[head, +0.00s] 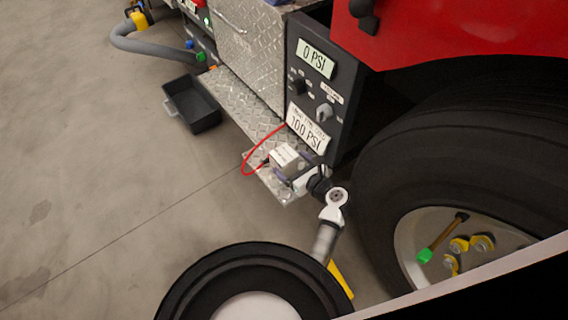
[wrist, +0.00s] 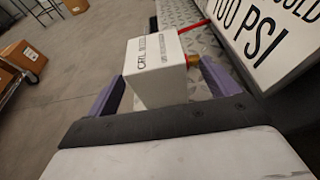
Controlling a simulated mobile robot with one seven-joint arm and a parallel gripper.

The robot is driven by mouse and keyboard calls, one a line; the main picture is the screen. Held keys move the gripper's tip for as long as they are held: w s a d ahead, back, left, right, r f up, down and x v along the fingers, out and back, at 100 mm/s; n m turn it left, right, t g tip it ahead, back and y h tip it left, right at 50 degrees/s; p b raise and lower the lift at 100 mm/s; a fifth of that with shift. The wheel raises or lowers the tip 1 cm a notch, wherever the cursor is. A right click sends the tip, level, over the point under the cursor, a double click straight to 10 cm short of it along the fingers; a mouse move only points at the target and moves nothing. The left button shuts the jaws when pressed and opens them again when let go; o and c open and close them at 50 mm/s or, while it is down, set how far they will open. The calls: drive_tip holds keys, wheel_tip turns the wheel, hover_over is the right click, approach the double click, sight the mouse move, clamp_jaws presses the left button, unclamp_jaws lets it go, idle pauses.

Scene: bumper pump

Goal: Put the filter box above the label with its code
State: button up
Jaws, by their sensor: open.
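A small white box (head: 284,157) with printed code text, likely the filter box, is at the near end of the diamond-plate step (head: 240,113). In the wrist view the box (wrist: 158,68) shows lettering starting "CRL"; the rest is too small to read. My gripper (head: 288,174) is open at the box. In the wrist view its purple fingers (wrist: 162,90) are on either side of the box, with a visible gap at the right. I cannot tell whether the left finger touches. No label with a matching code is readable.
A black panel has a "0 PSI" plate (head: 315,59) and a "100 PSI" plate (head: 307,128) close beside my gripper. A red hose (head: 249,160) loops by the box. A large tyre (head: 455,150) stands right. A dark tray (head: 193,105) lies on open floor.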

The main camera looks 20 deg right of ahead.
drive_tip(key=x, duration=0.4)
drive_tip(key=shift+w+a, duration=0.1)
drive_tip(key=shift+a, duration=0.15)
drive_tip(key=shift+c, duration=0.2)
drive_tip(key=c, duration=1.2)
drive_tip(key=shift+c, duration=1.2)
drive_tip(key=shift+r, duration=0.1)
